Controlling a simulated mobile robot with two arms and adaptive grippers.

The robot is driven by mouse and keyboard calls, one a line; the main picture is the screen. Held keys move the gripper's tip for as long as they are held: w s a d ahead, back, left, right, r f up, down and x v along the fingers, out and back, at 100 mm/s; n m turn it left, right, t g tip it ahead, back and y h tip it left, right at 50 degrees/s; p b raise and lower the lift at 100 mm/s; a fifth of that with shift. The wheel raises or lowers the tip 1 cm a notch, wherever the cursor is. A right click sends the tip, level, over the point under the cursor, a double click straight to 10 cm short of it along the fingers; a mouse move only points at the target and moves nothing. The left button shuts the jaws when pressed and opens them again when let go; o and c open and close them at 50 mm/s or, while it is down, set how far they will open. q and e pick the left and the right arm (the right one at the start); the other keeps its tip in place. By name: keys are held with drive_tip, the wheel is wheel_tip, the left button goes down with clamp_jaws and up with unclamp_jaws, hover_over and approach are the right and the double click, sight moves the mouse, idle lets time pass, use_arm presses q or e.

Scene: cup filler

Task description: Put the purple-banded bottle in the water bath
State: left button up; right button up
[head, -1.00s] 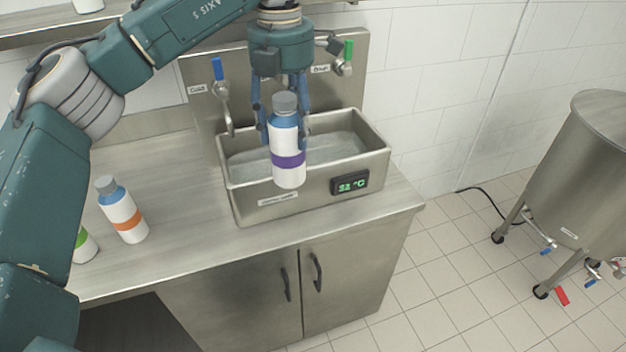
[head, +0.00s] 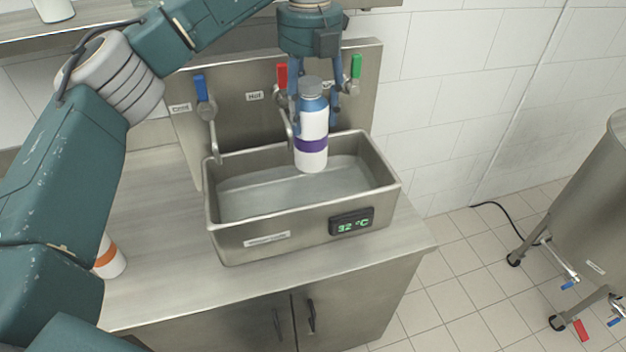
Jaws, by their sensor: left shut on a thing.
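The purple-banded bottle (head: 311,146) is white with a blue shoulder and a grey cap. It is upright in my left gripper (head: 314,102), whose blue fingers are shut on it around its upper part. In the picture the bottle overlaps the right back part of the water bath (head: 290,232), a steel basin with water inside and a display reading 32 °C. I cannot tell whether the bottle's base touches the water; its whole purple band shows. My right gripper is not in view.
An orange-banded bottle (head: 109,260) stands on the steel counter (head: 160,296) at left, partly hidden by my arm. Blue, red and green tap handles stand behind the bath. A steel tank (head: 592,225) stands on the floor at right. The counter's front left is clear.

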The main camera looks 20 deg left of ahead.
sight(310, 163)
use_arm(q)
drive_tip(key=f, duration=0.2)
drive_tip(key=f+p, duration=0.1)
drive_tip(key=f, duration=0.3)
drive_tip(key=shift+s+f+p, duration=0.2)
drive_tip(key=shift+s+p, duration=0.15)
drive_tip(key=f, duration=0.2)
drive_tip(key=f+p, duration=0.1)
drive_tip(key=shift+w+f, duration=0.3)
drive_tip(key=shift+f, duration=0.95)
drive_tip(key=shift+s+f+p, duration=0.1)
drive_tip(key=shift+f+p, duration=0.25)
wheel_tip(310, 163, down, 4)
drive_tip(key=shift+r, duration=0.1)
drive_tip(key=o, duration=1.4)
drive_tip(key=shift+p, duration=0.3)
drive_tip(key=shift+o, duration=1.4)
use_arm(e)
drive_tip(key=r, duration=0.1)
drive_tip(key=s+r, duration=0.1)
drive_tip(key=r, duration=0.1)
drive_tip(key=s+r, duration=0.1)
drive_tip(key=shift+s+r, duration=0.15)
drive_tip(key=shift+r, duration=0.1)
